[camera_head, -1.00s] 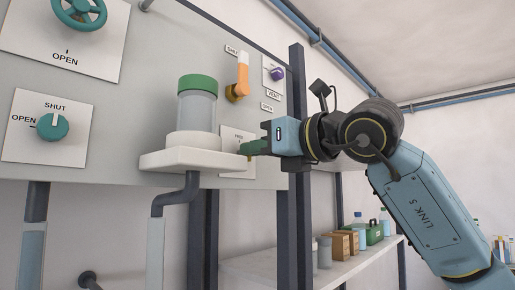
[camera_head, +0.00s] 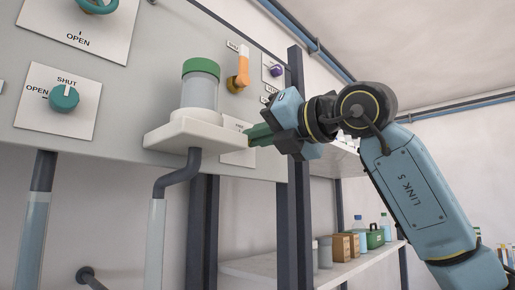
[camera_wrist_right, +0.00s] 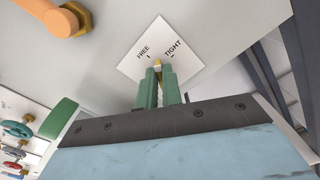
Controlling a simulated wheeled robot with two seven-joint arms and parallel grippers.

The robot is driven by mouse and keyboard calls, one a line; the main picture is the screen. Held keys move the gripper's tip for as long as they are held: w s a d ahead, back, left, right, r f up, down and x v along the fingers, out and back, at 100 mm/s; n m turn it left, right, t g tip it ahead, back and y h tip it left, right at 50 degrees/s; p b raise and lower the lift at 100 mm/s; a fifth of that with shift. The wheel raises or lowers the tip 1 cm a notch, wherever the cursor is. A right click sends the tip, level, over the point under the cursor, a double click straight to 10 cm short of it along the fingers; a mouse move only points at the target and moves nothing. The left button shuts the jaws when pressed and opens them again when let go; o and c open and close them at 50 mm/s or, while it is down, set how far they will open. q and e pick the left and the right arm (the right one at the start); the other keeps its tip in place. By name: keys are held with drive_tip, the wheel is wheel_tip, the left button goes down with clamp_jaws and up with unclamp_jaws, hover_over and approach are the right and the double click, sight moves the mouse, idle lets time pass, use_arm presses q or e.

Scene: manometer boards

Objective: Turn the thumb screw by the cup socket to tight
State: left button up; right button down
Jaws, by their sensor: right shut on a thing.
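My left gripper is out of view.
An orange handle (camera_head: 241,70) and a purple knob (camera_head: 276,70) sit on the board above the gripper. A teal SHUT/OPEN knob (camera_head: 64,98) is at the left. A dark post (camera_head: 299,220) stands close by the gripper. A lower shelf (camera_head: 340,262) holds boxes and bottles.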

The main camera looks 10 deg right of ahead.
drive_tip(key=m+b, duration=0.6)
drive_tip(key=m, duration=0.5)
drive_tip(key=shift+d+f, duration=0.1)
drive_tip(key=shift+f, duration=0.05)
drive_tip(key=shift+m, duration=0.3)
drive_tip(key=c, duration=1.6)
unclamp_jaws()
drive_tip(key=shift+o, duration=0.2)
drive_tip(key=shift+d, duration=0.1)
